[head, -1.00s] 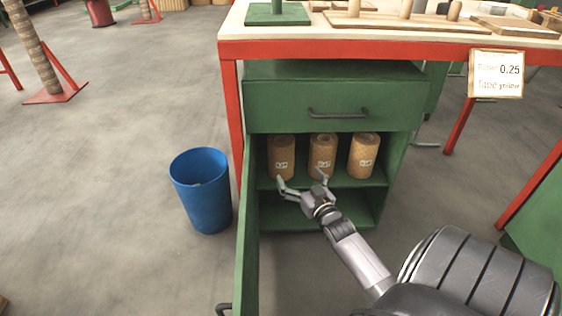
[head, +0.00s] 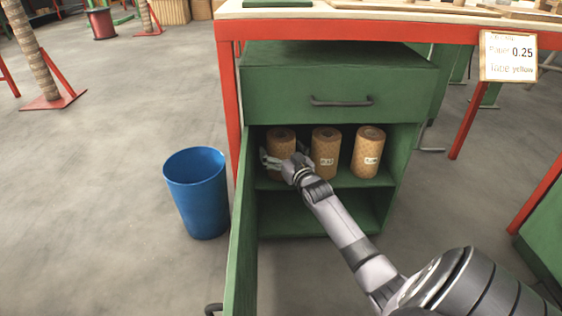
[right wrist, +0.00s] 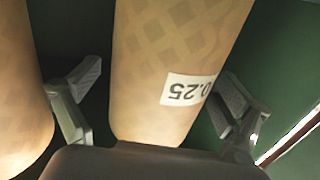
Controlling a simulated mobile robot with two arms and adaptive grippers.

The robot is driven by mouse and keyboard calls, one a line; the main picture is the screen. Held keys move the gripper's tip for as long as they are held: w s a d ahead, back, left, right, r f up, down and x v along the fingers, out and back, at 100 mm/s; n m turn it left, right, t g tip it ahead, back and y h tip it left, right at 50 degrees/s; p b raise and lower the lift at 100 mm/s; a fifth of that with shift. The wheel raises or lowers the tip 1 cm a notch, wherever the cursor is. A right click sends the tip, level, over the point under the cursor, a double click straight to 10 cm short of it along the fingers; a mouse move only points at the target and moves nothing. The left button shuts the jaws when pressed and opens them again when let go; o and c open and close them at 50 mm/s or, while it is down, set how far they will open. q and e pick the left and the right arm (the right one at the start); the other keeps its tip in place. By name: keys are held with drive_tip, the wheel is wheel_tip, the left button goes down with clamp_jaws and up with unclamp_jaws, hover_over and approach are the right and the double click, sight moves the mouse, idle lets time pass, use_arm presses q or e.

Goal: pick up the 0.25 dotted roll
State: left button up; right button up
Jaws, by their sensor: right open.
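Three tan patterned rolls stand upright on the upper shelf of a green cabinet (head: 335,108). The left roll (head: 281,137) is partly hidden behind my right gripper (head: 284,162) in the head view. In the right wrist view this roll (right wrist: 165,55) has a white label reading 0.25, upside down. The open fingers of my right gripper (right wrist: 160,105) are on either side of it, with gaps visible. The middle roll (head: 326,150) and right roll (head: 368,150) have white labels too small to read. Part of a neighbouring roll (right wrist: 22,95) shows at the wrist view's left. My left gripper is not in view.
The green cabinet door (head: 243,235) stands open at the left. A closed drawer (head: 290,90) is above the shelf. A blue bin (head: 197,195) stands on the floor. A sign (head: 508,57) reads 0.25 and yellow. The lower shelf is empty.

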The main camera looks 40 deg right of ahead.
drive_tip(key=shift+w, duration=0.25)
drive_tip(key=c, duration=1.9)
drive_tip(key=shift+d+r, duration=0.1)
drive_tip(key=shift+r, duration=0.05)
